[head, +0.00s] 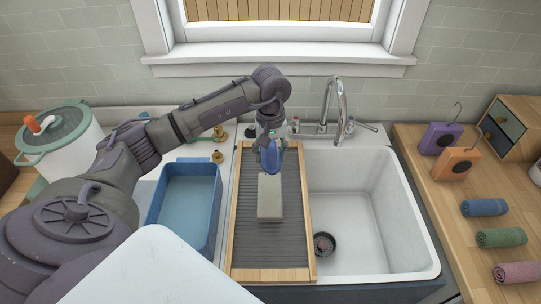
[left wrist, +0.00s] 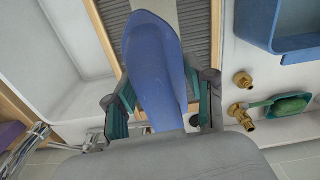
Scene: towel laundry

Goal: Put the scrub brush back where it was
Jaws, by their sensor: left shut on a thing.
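My left gripper (head: 269,145) is above the far half of the ribbed washboard (head: 243,225). It is shut on the blue scrub brush (head: 272,160), which points down towards the board. In the left wrist view the smooth blue back of the brush (left wrist: 150,65) sits between the green fingers. Its bristle side is hidden. I cannot tell whether the brush touches the board. My right gripper is out of view.
The white sink basin (head: 355,190) with its faucet (head: 340,100) is right of the board. A blue tub (head: 187,205) is on the left, with brass taps (head: 217,157) behind it. Rolled towels (head: 485,207) and hanging tags (head: 440,138) are on the right counter.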

